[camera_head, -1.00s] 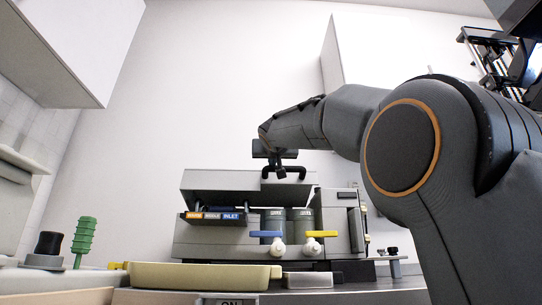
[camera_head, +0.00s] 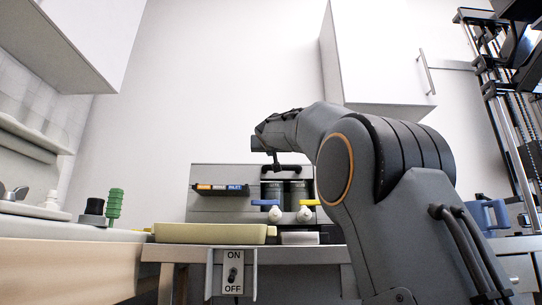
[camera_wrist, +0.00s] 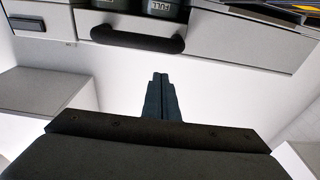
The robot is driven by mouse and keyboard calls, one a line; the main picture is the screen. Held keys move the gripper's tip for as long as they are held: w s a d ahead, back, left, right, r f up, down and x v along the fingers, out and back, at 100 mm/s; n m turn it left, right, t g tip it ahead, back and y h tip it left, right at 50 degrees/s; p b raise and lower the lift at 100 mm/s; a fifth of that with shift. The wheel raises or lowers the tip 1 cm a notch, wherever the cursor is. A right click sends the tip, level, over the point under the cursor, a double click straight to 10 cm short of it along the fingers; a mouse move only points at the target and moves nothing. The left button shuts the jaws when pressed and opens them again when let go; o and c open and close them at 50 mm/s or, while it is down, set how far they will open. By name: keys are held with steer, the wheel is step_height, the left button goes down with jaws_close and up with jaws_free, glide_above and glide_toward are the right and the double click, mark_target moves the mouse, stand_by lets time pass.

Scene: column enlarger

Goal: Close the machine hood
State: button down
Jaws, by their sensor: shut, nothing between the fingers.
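The grey machine (camera_head: 225,216) stands at the back of the counter. Its hood (camera_head: 225,173) is open, with the labelled strip and dark bottles inside exposed below it. A black handle (camera_wrist: 138,41) on the pale panel edge shows in the wrist view. My gripper (camera_wrist: 160,78) is shut and empty, its fingertips pointing toward that panel, apart from the handle in the picture. In the head view my gripper (camera_head: 275,160) is at the machine's top, partly hidden by my wrist; I cannot tell there whether it touches the hood.
A blue-handled valve (camera_head: 273,211) and a yellow-handled one sit on the machine's front. A beige tray (camera_head: 210,233) lies before it. An ON/OFF switch (camera_head: 233,272) is on the counter front. A green ribbed part (camera_head: 114,204) stands left. A white cabinet (camera_head: 375,60) hangs above right.

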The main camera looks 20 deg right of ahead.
steer(key=s+a+f+b, duration=0.2)
steer(key=s+f+b, duration=0.3)
steer(key=s+f, duration=0.1)
steer(key=shift+s+a+f, duration=0.15)
steer(key=shift+a+f, duration=0.2)
steer(key=shift+f, duration=0.15)
